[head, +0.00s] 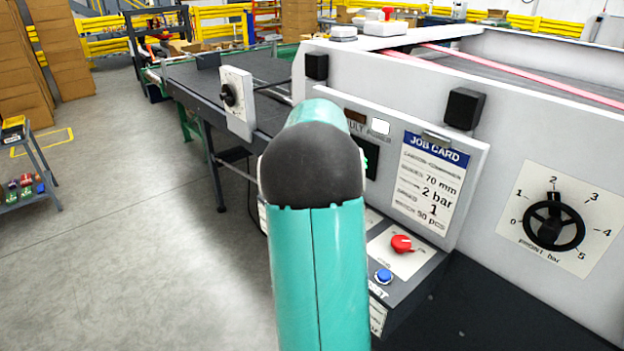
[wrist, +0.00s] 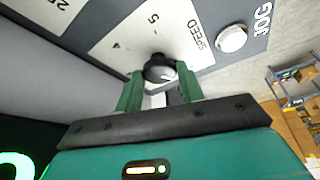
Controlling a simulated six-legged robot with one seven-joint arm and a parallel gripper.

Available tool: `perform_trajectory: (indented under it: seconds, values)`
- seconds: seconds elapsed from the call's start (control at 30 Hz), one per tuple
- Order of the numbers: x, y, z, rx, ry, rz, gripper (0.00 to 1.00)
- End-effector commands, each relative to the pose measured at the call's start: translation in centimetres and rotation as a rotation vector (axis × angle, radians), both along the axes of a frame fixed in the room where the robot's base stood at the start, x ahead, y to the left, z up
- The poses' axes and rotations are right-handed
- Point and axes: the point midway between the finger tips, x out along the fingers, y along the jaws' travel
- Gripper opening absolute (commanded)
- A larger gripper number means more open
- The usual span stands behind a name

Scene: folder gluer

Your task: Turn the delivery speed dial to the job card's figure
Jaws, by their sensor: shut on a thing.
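The speed dial (wrist: 158,66) is a dark round knob on a white plate marked SPEED in the wrist view. My gripper (wrist: 160,80) has its two green fingers closed on either side of this knob. A 5 shows on the plate above it; the dial's pointer setting cannot be read. In the head view my arm hides the gripper and this dial. The job card (head: 431,183) hangs on the white machine side, with a blue header and lines reading 70 mm, 2 bar, 1 and 90 pcs. The small labels beside these figures are blurred.
A white JOG button (wrist: 231,39) sits close to the dial. A black front bar dial (head: 553,222) with pointer near 2 is at right. A red knob (head: 402,243) and a blue button (head: 383,275) are on the low panel.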

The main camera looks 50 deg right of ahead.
Motion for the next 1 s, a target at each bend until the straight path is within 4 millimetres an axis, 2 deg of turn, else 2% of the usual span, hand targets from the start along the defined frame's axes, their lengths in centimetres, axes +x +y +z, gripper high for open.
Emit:
perform_trajectory:
  seconds: [0.3,0.33,0.4,0.77,0.87,1.0]
  values:
    - [0.0,0.0,0.0,0.000,0.001,0.003,0.15]
    - [0.0,0.0,0.0,0.000,0.001,0.003,0.44]
    - [0.0,0.0,0.0,0.000,0.001,0.002,0.57]
    - [-0.1,0.1,0.3,-0.001,0.000,0.002,0.58]
    - [-0.4,0.3,1.4,-0.003,-0.002,0.001,0.58]
    - [-1.2,0.8,3.8,-0.004,-0.003,0.001,0.58]
